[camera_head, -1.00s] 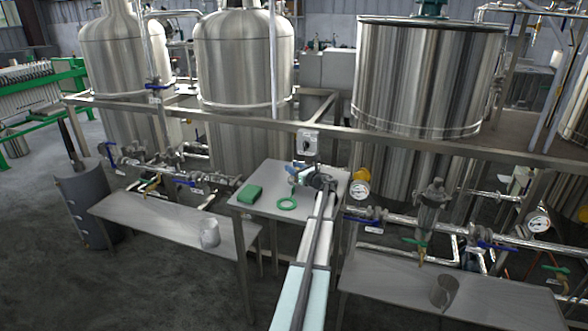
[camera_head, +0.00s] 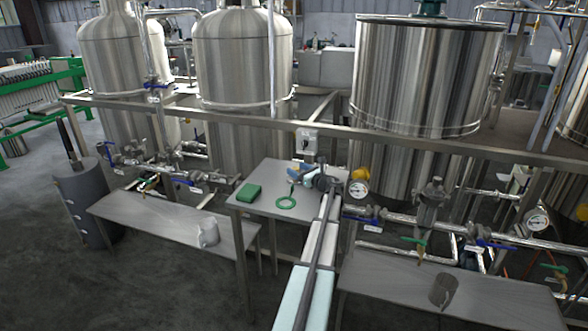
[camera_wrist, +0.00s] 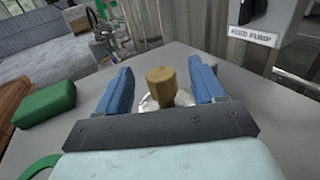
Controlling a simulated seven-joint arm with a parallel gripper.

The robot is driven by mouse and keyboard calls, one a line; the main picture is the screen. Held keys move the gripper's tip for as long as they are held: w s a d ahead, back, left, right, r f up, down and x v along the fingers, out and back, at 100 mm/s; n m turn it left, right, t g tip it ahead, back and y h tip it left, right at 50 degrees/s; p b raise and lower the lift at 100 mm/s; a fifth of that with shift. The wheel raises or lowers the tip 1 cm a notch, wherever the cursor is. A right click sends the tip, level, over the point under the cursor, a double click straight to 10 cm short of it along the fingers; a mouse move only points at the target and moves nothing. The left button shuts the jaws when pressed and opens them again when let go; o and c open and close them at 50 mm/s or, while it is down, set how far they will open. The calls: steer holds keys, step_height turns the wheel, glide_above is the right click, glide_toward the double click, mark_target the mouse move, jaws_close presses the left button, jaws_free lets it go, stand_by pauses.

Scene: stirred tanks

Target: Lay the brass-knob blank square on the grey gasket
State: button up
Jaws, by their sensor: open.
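The blank is a shiny metal disc with a brass knob (camera_wrist: 160,88) standing up from it. It lies on the steel table, and most of the disc is hidden behind my gripper's dark crossbar. My gripper (camera_wrist: 161,75) is open, with one blue finger on each side of the knob and a gap on both sides. In the head view my gripper (camera_head: 302,176) is over the back right part of the table, and the blank cannot be made out. A flat green ring (camera_head: 286,203) lies on the table; its edge shows in the wrist view (camera_wrist: 40,167). No grey gasket can be made out.
A green block (camera_head: 248,193) sits left of the ring; it also shows in the wrist view (camera_wrist: 45,104). A switch box (camera_head: 307,141) and a rail stand behind the steel table (camera_head: 262,208). A yellow-backed gauge (camera_head: 358,188) is close on the right.

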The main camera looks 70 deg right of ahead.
steer(key=v, duration=1)
steer(key=shift+s+a, duration=0.1)
step_height(320, 180, up, 7)
stand_by(1.0)
stand_by(0.4)
